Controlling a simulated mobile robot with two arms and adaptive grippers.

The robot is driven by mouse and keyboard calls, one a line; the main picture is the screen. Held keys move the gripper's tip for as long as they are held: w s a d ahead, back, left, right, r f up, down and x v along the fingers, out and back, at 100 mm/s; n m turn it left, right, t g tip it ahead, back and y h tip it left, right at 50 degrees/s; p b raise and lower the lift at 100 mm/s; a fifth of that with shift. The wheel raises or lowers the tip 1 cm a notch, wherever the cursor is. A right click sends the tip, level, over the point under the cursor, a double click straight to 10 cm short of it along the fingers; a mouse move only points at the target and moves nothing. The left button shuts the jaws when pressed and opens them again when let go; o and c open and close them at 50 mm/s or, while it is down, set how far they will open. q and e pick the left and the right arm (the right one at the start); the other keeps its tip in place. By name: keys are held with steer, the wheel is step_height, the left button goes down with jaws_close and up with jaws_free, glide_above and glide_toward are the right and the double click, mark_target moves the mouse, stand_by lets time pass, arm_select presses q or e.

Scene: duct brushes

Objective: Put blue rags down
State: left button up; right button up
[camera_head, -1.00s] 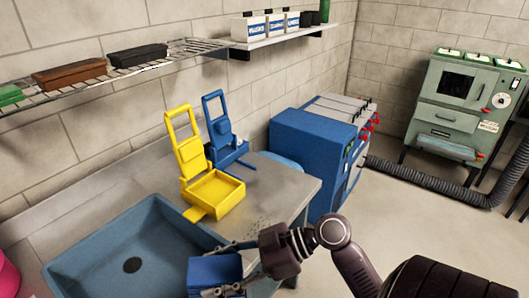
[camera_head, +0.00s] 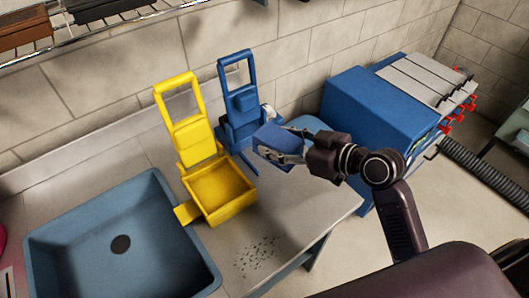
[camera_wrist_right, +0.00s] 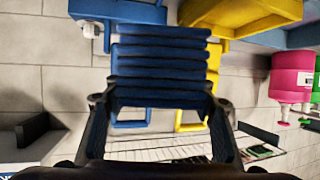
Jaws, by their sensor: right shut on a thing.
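The blue rags (camera_head: 279,138) are a folded stack held in my right gripper (camera_head: 277,155), above the back right of the counter. In the right wrist view the blue rags (camera_wrist_right: 160,62) show as several layers between the two fingers of my right gripper (camera_wrist_right: 158,100), which is shut on them. They overlap the lower right of an upright blue caddy (camera_head: 239,105) in the head view, and I cannot tell whether they touch it. A yellow caddy (camera_head: 219,190) stands to the left. My left gripper is not in view.
A blue sink basin (camera_head: 75,238) is set in the grey counter (camera_head: 290,215) at left. The counter front is bare except for dark specks. A blue machine (camera_head: 370,105) stands beyond the right end, and a wire shelf (camera_head: 130,18) is above.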

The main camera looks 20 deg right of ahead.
steer(key=w+r+m+t+h, duration=0.2)
steer(key=w+r+m+h, duration=0.1)
steer(key=w+r, duration=0.4)
steer(key=f, duration=0.5)
steer(key=f+p, duration=0.1)
steer(key=f, duration=1)
steer(key=shift+w+a+p, duration=0.15)
steer(key=shift+a+p, duration=0.15)
steer(key=shift+p, duration=0.1)
steer(key=shift+f, duration=2.05)
steer(key=o, duration=1.5)
steer(key=shift+f+g, duration=0.1)
steer(key=shift+g, duration=0.2)
steer(key=shift+c, duration=0.2)
